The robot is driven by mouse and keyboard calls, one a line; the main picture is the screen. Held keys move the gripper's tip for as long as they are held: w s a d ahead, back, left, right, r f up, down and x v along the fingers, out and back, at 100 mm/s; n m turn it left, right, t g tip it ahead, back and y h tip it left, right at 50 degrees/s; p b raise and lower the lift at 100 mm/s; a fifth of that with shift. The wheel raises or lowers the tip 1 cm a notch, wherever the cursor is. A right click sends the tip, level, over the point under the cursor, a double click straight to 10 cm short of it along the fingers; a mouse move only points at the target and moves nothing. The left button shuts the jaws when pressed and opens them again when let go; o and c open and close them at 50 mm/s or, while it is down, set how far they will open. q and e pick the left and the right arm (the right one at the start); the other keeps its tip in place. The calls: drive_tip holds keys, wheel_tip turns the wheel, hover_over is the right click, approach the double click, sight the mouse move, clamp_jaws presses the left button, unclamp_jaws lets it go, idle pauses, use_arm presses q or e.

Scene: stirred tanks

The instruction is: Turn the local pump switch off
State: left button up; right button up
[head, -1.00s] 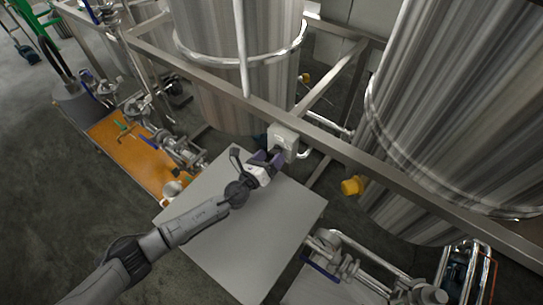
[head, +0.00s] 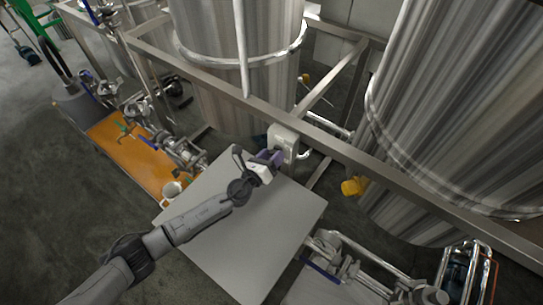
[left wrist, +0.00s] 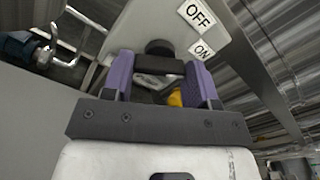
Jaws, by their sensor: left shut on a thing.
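The pump switch is a pale box (head: 284,136) on the metal frame rail in front of the middle tank. In the left wrist view, its pale face (left wrist: 160,22) carries an OFF label (left wrist: 196,14) and an ON label (left wrist: 202,50). A dark round knob with a black handle (left wrist: 158,67) sticks out from it. My left gripper (head: 270,157) is at the box, its purple fingers (left wrist: 161,80) shut on the handle, one on each side. I cannot tell which label the handle points to. My right gripper is not in view.
A grey flat panel (head: 235,235) lies below my left arm. An orange board (head: 135,150) with valves and pipes is at left. Large steel tanks (head: 455,110) stand behind the rail (head: 350,152). A yellow fitting (head: 353,187) sits below the rail at right.

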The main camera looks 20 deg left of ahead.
use_arm(q)
drive_tip(key=shift+c, duration=0.4)
drive_tip(key=n+b, duration=0.1)
drive_tip(key=n, duration=0.1)
drive_tip(key=shift+n, duration=0.3)
drive_tip(key=n, duration=0.2)
drive_tip(key=shift+n, duration=0.3)
drive_tip(key=n, duration=0.3)
drive_tip(key=shift+n+p, duration=0.35)
drive_tip(key=shift+n, duration=1.65)
drive_tip(key=o, duration=0.9)
drive_tip(key=shift+o, duration=0.2)
